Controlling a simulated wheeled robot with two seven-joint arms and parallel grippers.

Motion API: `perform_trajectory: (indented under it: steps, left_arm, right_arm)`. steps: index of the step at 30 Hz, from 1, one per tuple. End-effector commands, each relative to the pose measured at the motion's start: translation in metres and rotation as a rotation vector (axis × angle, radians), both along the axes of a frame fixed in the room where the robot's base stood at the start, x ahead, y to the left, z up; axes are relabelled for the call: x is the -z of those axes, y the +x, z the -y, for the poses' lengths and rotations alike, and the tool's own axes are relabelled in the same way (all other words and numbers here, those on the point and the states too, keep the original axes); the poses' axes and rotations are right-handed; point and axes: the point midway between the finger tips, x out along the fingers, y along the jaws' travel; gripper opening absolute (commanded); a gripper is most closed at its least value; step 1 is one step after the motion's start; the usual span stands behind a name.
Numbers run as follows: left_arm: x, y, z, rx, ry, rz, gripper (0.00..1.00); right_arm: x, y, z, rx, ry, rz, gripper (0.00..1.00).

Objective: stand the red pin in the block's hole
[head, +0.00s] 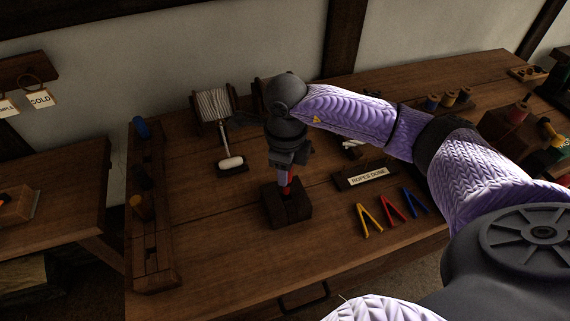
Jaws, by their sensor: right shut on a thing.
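The red pin (290,186) is upright over the dark wooden block (287,212) near the middle of the workbench. My right gripper (286,177) is shut on the pin and points straight down above the block. The pin's lower end is at the block's top face. I cannot tell how deep it sits in the hole, because the hole is hidden by the pin and gripper. My left gripper is not in view.
A long wooden rack (158,262) stands on the left. Yellow, red and blue V-shaped tools (391,207) lie right of the block, below a "ROPES DONE" sign (366,177). A white-rollered tool (231,163) lies behind. Bare bench (235,270) is in front.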

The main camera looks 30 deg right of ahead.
Motion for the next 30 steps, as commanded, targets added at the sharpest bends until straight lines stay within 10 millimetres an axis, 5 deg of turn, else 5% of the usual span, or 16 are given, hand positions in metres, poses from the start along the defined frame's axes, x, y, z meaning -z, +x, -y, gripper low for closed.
perform_trajectory:
  steps: [30]
  left_arm:
    - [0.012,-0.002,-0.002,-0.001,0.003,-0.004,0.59]
  right_arm:
    - [0.015,0.000,0.000,-0.001,0.000,-0.001,0.00]
